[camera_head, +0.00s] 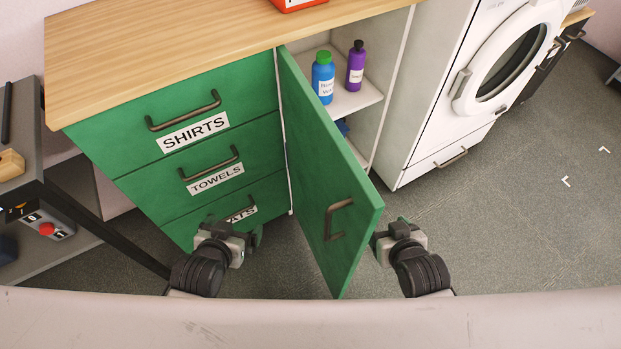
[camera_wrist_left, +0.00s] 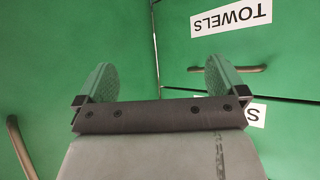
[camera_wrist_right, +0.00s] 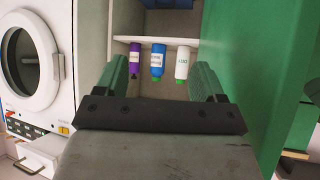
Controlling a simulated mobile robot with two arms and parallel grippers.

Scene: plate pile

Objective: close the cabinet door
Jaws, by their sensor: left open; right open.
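The green cabinet door (camera_head: 330,175) stands open, swung out toward me, with its dark handle (camera_head: 338,218) on the face toward the drawers. The door also shows in the right wrist view (camera_wrist_right: 250,85). My left gripper (camera_head: 240,232) is open and empty, on the left of the door in front of the bottom drawer. The left wrist view shows its fingers (camera_wrist_left: 160,80) apart, with a handle at the left edge. My right gripper (camera_head: 390,230) is open, just right of the door's free edge; whether it touches is unclear. Its fingers (camera_wrist_right: 160,82) face the open compartment.
Shelves inside hold a blue bottle (camera_head: 323,77), a purple bottle (camera_head: 355,65) and a white bottle (camera_wrist_right: 182,64). Labelled drawers (camera_head: 195,130) are shut left of the door. A white washing machine (camera_head: 470,80) stands right, a grey shelf unit (camera_head: 40,140) left. Floor at right is clear.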

